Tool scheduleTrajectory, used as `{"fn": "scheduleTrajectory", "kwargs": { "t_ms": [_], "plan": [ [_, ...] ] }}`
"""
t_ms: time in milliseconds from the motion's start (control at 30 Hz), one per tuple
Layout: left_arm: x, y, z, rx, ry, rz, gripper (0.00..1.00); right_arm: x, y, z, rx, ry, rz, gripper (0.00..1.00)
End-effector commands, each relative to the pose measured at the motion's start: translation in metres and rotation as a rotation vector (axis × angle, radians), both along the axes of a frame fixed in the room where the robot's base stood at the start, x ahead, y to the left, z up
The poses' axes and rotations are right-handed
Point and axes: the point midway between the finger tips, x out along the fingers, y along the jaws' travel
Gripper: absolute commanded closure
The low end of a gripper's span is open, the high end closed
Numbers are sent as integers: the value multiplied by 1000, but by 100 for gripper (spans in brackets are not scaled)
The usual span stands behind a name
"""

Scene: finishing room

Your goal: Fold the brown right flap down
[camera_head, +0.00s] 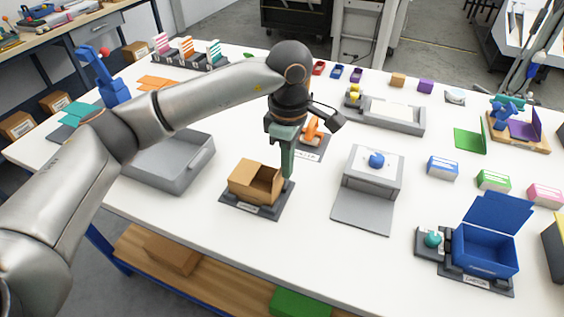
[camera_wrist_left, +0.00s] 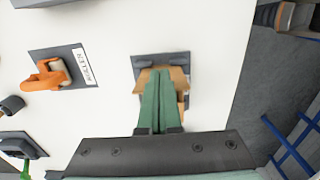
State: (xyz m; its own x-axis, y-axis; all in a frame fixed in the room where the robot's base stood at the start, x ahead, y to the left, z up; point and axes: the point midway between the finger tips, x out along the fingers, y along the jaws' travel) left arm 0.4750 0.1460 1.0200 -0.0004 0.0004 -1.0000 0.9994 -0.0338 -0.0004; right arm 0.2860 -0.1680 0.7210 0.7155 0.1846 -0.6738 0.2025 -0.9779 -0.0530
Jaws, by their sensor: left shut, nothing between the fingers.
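A small brown carton (camera_head: 250,182) sits on a dark base plate (camera_head: 252,210) near the front of the white table. Its left part is covered on top and its right part shows an open interior. The right flap is hard to make out beside the fingers. My left gripper (camera_head: 287,176) points down at the carton's right side, its green fingers shut and empty. Whether they touch the carton I cannot tell. In the left wrist view the shut fingers (camera_wrist_left: 161,74) lie over the brown carton (camera_wrist_left: 180,75) and hide much of it. My right gripper is not in view.
A grey open tray (camera_head: 170,160) stands left of the carton, partly behind my left arm. A grey stand with a blue knob (camera_head: 376,160) is to the right. An orange object (camera_head: 312,131) on a dark plate stands behind. A blue box (camera_head: 485,248) is at front right.

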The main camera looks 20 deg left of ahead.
Motion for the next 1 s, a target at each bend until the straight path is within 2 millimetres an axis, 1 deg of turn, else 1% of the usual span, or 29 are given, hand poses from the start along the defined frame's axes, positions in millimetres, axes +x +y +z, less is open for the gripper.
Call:
{"fn": "scheduleTrajectory", "kwargs": {
  "t_ms": [300,767,1000],
  "plan": [
    [0,14,1,0,0,0,100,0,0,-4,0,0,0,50],
    [0,14,1,0,0,0,100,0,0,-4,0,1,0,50],
    [1,21,-2,0,-1,1,100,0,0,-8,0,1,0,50]
  ]
}}
